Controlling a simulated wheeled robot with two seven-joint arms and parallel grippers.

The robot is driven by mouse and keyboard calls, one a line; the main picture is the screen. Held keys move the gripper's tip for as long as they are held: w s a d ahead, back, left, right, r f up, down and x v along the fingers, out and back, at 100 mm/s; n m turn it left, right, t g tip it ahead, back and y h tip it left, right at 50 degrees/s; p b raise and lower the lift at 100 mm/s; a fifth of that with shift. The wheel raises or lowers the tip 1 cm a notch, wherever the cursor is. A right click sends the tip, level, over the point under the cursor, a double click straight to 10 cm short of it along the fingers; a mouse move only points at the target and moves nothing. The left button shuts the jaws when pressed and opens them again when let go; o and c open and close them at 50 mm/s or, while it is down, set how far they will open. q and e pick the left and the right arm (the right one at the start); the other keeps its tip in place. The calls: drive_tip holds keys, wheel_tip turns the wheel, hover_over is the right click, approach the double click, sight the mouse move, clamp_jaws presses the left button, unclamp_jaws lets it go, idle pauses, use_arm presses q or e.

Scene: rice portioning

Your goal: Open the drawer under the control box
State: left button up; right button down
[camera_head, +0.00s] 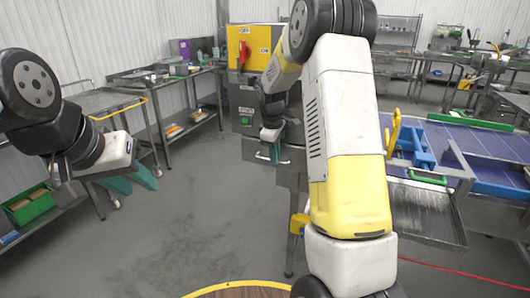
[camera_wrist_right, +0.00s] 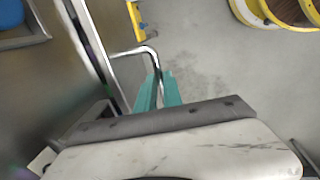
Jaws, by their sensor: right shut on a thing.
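The control box (camera_head: 256,45) is yellow and grey with a red switch and stands at the back centre in the head view. The grey drawer (camera_head: 255,151) is below it, partly hidden by my right arm. My right gripper (camera_head: 273,154) is at the drawer's front. In the right wrist view, its teal fingers (camera_wrist_right: 158,92) are shut on the bent metal handle (camera_wrist_right: 135,49). The handle stands out from the drawer's front. My left gripper (camera_head: 136,181) hangs empty at the left with its two teal fingers apart.
A blue conveyor (camera_head: 480,145) with a metal chute stands at the right. Metal tables (camera_head: 165,76) line the left wall, and a green crate (camera_head: 30,205) sits on a low shelf. The grey floor (camera_head: 195,220) between is clear.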

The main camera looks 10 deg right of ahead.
idle(0.5)
drive_tip(key=s+a, duration=0.6)
drive_tip(key=s, duration=0.2)
drive_tip(key=shift+s, duration=0.3)
drive_tip(key=c, duration=1.5)
unclamp_jaws()
drive_tip(key=shift+r, duration=0.1)
drive_tip(key=r, duration=0.2)
drive_tip(key=s+r, duration=0.1)
drive_tip(key=r, duration=0.4)
drive_tip(key=shift+s+a+r, duration=0.15)
drive_tip(key=shift+a+r, duration=0.1)
drive_tip(key=shift+a, duration=0.15)
